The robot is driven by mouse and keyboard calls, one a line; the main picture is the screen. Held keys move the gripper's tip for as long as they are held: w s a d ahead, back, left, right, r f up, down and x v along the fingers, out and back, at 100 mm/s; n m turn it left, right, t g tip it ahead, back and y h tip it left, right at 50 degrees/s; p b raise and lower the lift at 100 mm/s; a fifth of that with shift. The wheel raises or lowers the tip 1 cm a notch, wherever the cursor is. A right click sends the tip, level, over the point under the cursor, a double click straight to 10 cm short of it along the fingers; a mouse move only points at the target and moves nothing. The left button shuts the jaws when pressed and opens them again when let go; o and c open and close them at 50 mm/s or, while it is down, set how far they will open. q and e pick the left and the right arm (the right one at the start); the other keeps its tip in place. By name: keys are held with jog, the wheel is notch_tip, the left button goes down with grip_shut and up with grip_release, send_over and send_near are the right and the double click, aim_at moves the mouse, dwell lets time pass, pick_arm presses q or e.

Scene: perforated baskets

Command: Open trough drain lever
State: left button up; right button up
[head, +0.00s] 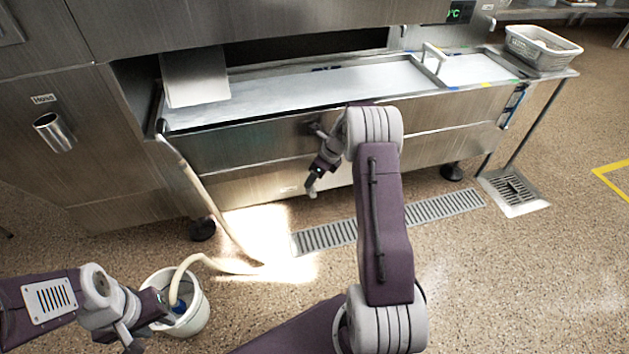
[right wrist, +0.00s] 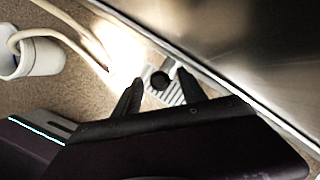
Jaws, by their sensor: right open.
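The steel trough (head: 300,92) runs along the machine front. My right gripper (right wrist: 159,88) is open below the trough's front panel. In the right wrist view, a dark round knob (right wrist: 160,80) on a short pale stem, apparently the drain lever, shows between its fingertips; I cannot tell whether they touch it. In the head view the right gripper (head: 314,182) is small and partly hidden by my arm, and the lever is not clear there. My left gripper (head: 156,304) is at the white bucket's left rim; its fingers are not clear.
The white bucket (head: 197,318) on the floor holds the end of a pale hose (head: 222,230). A floor grate (head: 445,205) lies below the trough. A perforated basket (head: 541,50) sits at the trough's right end. Open floor lies at the right.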

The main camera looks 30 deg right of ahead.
grip_shut()
dwell(1.4)
